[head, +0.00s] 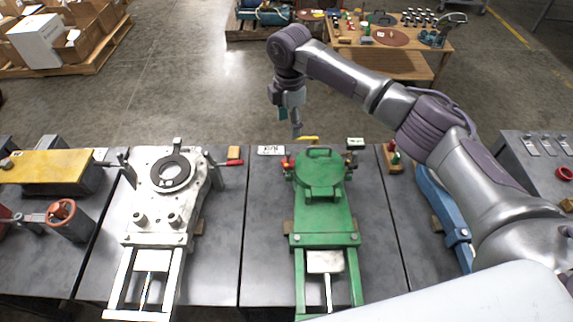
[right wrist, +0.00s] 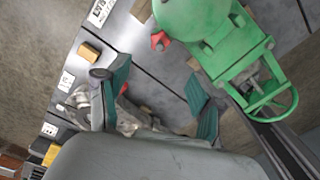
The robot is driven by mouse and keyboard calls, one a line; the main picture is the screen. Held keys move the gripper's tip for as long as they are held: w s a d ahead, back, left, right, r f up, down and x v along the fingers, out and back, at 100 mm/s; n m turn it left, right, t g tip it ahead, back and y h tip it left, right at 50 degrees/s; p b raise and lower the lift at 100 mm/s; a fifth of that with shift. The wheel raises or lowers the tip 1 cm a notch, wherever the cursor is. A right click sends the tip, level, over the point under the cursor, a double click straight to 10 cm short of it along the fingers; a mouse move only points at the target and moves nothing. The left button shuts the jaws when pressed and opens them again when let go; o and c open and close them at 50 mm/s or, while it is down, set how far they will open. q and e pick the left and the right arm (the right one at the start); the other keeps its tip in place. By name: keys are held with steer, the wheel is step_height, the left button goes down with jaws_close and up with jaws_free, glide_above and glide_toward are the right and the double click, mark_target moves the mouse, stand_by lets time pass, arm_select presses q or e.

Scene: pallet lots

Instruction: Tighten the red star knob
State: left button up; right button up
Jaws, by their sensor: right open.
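The red star knob (head: 285,163) sticks out from the left side of the green valve body (head: 322,212) on the middle bench. In the right wrist view the red star knob (right wrist: 160,40) shows beside the rounded green body (right wrist: 200,22), above the gap between my fingers. My right gripper (head: 291,124) hangs above the bench's far edge, beyond the green valve and apart from the knob. In the right wrist view its teal finger pads (right wrist: 160,97) are wide apart with nothing between them. My left gripper is in neither view.
A silver gate valve (head: 150,205) with a red handle (head: 234,163) lies on the bench to the left. A yellow block (head: 234,153) and a white label (head: 271,150) sit near the far edge.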

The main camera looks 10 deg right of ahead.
mark_target(289, 153)
step_height(289, 153, down, 13)
steer(key=shift+f, duration=0.2)
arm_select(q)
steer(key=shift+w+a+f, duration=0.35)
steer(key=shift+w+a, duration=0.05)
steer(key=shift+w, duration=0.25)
arm_select(e)
steer(key=shift+f, duration=0.75)
steer(key=shift+c, duration=0.4)
steer(key=c, duration=1.1)
